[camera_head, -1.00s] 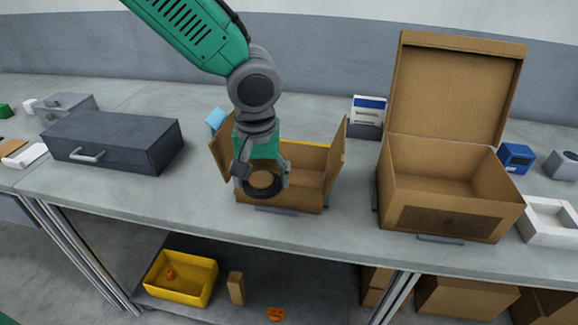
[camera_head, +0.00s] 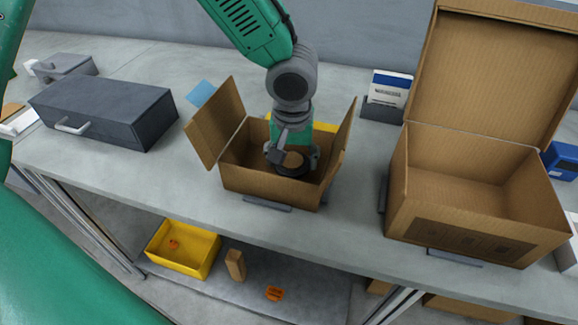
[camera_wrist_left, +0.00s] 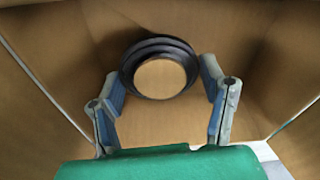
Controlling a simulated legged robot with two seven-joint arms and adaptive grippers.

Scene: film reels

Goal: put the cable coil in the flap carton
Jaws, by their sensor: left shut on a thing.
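The flap carton (camera_head: 262,186) is a small open brown box with its side flaps spread, at the middle of the bench. The cable coil (camera_head: 292,174) is a black ring inside the carton's opening. In the left wrist view the coil (camera_wrist_left: 158,45) shows between the fingertips, with brown cardboard seen through its centre. My left gripper (camera_head: 293,157) reaches down into the carton and is shut on the coil. In the left wrist view the gripper (camera_wrist_left: 164,78) has carton walls around it. I cannot tell whether the coil touches the carton floor. My right gripper is not in view.
A larger box with a raised lid (camera_head: 455,240) stands to the right. A dark grey case (camera_head: 105,110) lies on the left. A white and blue box (camera_head: 390,88) stands behind. A yellow bin (camera_head: 180,262) and a small wooden block (camera_head: 235,265) sit on the lower shelf.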

